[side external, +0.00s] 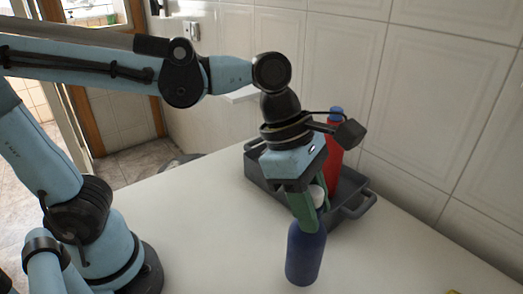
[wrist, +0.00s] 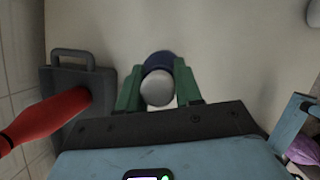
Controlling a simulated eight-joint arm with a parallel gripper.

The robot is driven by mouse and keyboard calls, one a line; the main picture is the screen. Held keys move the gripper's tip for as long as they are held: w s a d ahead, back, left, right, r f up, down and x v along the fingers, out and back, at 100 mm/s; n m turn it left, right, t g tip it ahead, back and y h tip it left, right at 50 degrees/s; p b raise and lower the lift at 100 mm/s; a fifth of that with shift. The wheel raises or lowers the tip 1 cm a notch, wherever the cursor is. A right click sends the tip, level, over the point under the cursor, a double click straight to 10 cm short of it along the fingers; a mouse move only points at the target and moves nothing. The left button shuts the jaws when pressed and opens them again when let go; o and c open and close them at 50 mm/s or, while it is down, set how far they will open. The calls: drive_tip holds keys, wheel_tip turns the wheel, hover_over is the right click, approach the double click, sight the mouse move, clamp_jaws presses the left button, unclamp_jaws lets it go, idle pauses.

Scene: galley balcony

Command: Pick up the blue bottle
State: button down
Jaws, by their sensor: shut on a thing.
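The blue bottle (side external: 305,255) stands upright on the white table at the front, in front of the grey tray. Its white cap (wrist: 157,88) points up towards my wrist camera, with the blue body (wrist: 160,60) partly hidden behind it. My gripper (side external: 308,205) comes down from above, and its green fingers are shut on the upper part of the bottle. In the wrist view my gripper (wrist: 158,92) has one finger on each side of the cap and neck. I cannot tell whether the bottle's base touches the table.
A grey tray with handles (side external: 355,210) stands behind the bottle, by the tiled wall. A red bottle with a blue cap (side external: 333,165) is in it; the red bottle (wrist: 45,118) also shows at the left in the wrist view. The white table (side external: 205,225) is clear to the left.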

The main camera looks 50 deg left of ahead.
drive_tip(key=shift+r, duration=0.35)
drive_tip(key=s+d+r, duration=0.4)
drive_tip(key=s+r, duration=0.3)
drive_tip(key=s, duration=0.3)
drive_tip(key=shift+s+d, duration=0.3)
drive_tip(key=shift+d, duration=0.1)
